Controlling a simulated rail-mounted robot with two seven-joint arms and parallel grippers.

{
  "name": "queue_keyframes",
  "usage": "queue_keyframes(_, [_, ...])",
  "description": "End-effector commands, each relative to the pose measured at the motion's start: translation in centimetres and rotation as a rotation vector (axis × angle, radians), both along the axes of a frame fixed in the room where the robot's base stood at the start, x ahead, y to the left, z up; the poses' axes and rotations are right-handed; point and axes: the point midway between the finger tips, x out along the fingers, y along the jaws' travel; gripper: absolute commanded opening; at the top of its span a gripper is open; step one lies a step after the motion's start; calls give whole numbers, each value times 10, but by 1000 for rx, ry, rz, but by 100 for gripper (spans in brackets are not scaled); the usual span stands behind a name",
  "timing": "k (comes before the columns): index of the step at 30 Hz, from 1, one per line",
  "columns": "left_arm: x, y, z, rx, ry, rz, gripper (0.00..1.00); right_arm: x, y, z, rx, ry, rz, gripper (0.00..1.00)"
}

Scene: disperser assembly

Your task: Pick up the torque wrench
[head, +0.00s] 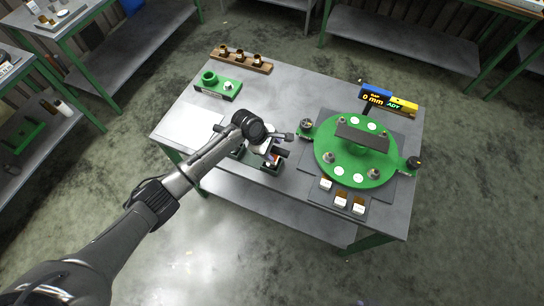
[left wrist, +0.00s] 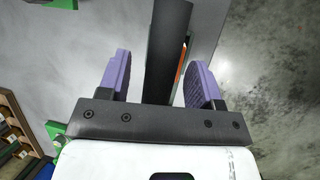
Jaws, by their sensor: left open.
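My left gripper (head: 283,145) is over the front edge of the table, left of the green round fixture. In the left wrist view the gripper (left wrist: 159,72) is open, with a purple pad on each side. A long dark bar (left wrist: 166,45), which looks like the torque wrench's handle, runs between the pads with a visible gap on both sides. Its lower end is hidden behind the gripper body. In the head view the gripper and arm cover most of this spot, so the wrench is not clear there. My right gripper is not in view.
The table (head: 300,88) holds a green round fixture (head: 338,164) on the right. A green block (head: 218,86) and a wooden rack (head: 240,61) stand at the back left. Small white-and-brown blocks (head: 341,200) sit at the front right. A small green holder (head: 271,167) is below the gripper.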

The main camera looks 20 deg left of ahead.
Motion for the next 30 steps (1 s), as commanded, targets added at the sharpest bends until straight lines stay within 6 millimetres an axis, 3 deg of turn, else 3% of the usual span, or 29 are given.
queue_keyframes(8, [0,-1,-2,1,0,0,59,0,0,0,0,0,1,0])
queue_keyframes(26, [0,-1,-2,1,1,0,2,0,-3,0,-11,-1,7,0])
queue_keyframes(30, [1,-1,0,-1,-2,1,0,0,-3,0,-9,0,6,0])
